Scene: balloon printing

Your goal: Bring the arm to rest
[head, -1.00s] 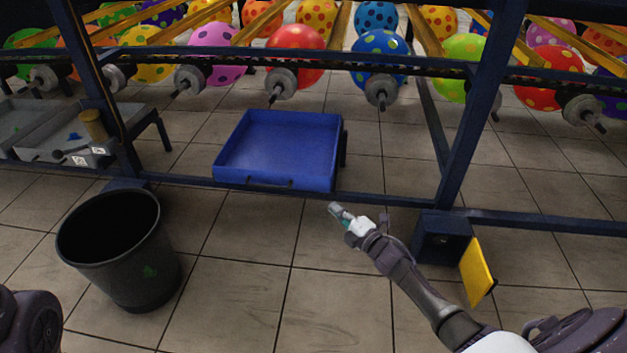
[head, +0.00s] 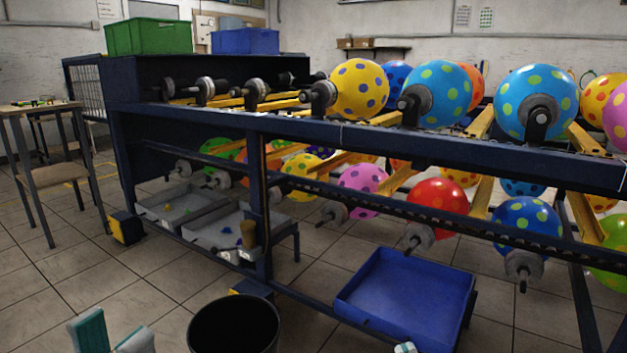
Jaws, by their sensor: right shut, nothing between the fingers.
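My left gripper (head: 113,338) rises into the bottom left of the head view. Its two pale fingers with teal pads stand apart with nothing between them. Only the tip of my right gripper (head: 405,348) shows at the bottom edge, just below the front edge of the blue tray. It is shut and holds nothing. The rest of my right arm is out of view.
A black bin (head: 235,325) stands between my grippers. The blue tray (head: 372,325) sits low in the dark balloon rack (head: 330,137). Grey trays (head: 215,238) are at its left, dotted balloons above.

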